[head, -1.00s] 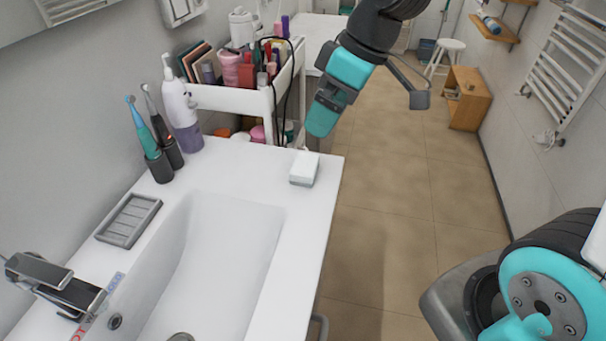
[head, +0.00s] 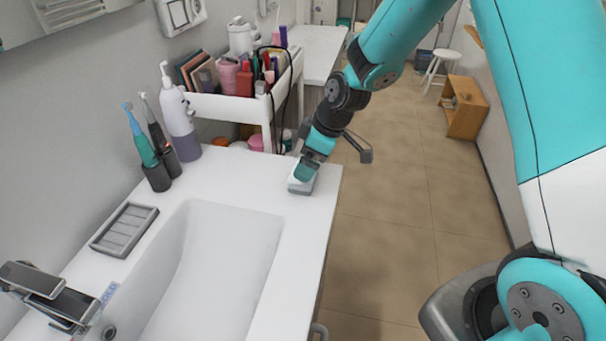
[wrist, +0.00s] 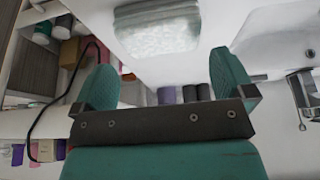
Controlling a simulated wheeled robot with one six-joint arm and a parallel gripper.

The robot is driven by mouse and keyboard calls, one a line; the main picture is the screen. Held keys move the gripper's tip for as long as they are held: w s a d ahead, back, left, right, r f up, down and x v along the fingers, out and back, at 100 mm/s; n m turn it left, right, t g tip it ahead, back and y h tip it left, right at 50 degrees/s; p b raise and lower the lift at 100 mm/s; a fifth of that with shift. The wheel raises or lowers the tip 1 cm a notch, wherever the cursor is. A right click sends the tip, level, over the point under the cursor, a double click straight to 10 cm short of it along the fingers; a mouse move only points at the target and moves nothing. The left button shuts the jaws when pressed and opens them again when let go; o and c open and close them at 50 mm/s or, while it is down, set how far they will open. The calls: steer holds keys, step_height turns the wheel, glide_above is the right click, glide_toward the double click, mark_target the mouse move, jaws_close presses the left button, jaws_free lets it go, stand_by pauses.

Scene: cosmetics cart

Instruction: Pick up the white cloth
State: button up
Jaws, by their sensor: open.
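The white cloth (head: 301,186) sits on the right edge of the white counter, just past the sink. It looks like a small block with a grey lower part. In the wrist view the white cloth (wrist: 158,33) has a textured face and lies beyond the fingertips, roughly between them. My gripper (head: 305,171) is right over it in the head view and hides part of it. In the wrist view my gripper (wrist: 165,78) has its two teal fingers wide apart with nothing between them. I cannot tell whether the fingers touch the cloth.
The sink basin (head: 215,255) lies left of the cloth. A soap dish (head: 125,229), toothbrush holder (head: 157,176) and pump bottle (head: 180,125) stand along the wall. A white cart (head: 238,108) full of cosmetics stands behind the counter. Open floor (head: 385,220) is to the right.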

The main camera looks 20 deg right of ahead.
steer(key=shift+p+x, duration=0.8)
steer(key=shift+x, duration=1.8)
steer(key=shift+s+d+f, duration=0.1)
steer(key=shift+s+d, duration=0.05)
steer(key=shift+d, duration=0.05)
steer(key=c, duration=0.7)
steer(key=shift+c, duration=0.2)
step_height(320, 180, up, 20)
steer(key=b, duration=0.2)
